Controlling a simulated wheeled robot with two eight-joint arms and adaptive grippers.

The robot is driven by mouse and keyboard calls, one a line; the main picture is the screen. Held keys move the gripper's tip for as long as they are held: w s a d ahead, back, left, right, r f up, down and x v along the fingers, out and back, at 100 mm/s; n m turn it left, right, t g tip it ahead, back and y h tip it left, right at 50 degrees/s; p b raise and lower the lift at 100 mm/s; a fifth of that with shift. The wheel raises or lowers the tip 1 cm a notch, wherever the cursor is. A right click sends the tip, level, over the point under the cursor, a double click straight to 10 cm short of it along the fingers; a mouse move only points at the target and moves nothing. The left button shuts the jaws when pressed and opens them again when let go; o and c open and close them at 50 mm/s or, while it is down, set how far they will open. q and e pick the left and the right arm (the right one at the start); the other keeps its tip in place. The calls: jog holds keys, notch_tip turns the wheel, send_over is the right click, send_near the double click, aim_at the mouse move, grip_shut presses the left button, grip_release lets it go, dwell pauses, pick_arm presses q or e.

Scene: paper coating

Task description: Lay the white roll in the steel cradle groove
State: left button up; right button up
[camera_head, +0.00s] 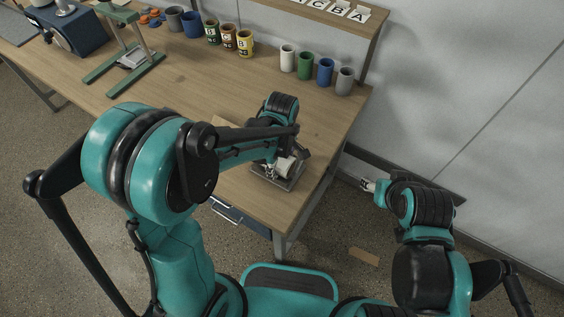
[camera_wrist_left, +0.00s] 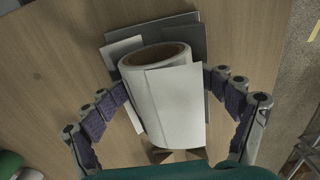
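The white roll (camera_wrist_left: 143,88) shows its brown core end in the left wrist view; a white flat piece (camera_wrist_left: 178,108) covers part of its side. My left gripper (camera_wrist_left: 166,84) has a purple-padded finger on each side of the roll, tips against it. In the head view the white roll (camera_head: 285,167) is in my left gripper (camera_head: 279,168), over the grey steel cradle (camera_head: 290,184) at the table's near right corner. Grey cradle plates (camera_wrist_left: 185,28) show behind the roll. The groove is hidden, and I cannot tell whether the roll touches it. My right gripper (camera_head: 368,186) is off the table, too small to read.
The wooden table (camera_head: 190,92) is mostly clear in the middle. A row of cups (camera_head: 305,66) stands at the back right under a shelf with lettered cards (camera_head: 338,12). A green stand (camera_head: 130,60) is at the left. A wall is at the right.

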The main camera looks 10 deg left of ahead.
pick_arm(q)
jog(key=shift+r, duration=0.1)
notch_tip(320, 180, up, 12)
jog(key=shift+s, duration=0.1)
jog(key=s+a+r+m+t, duration=0.1)
jog(key=s+a+m+t, duration=0.6)
jog(key=s+a+m, duration=0.3)
jog(key=shift+m, duration=1.8)
jog(key=shift+r, duration=0.1)
dwell(0.5)
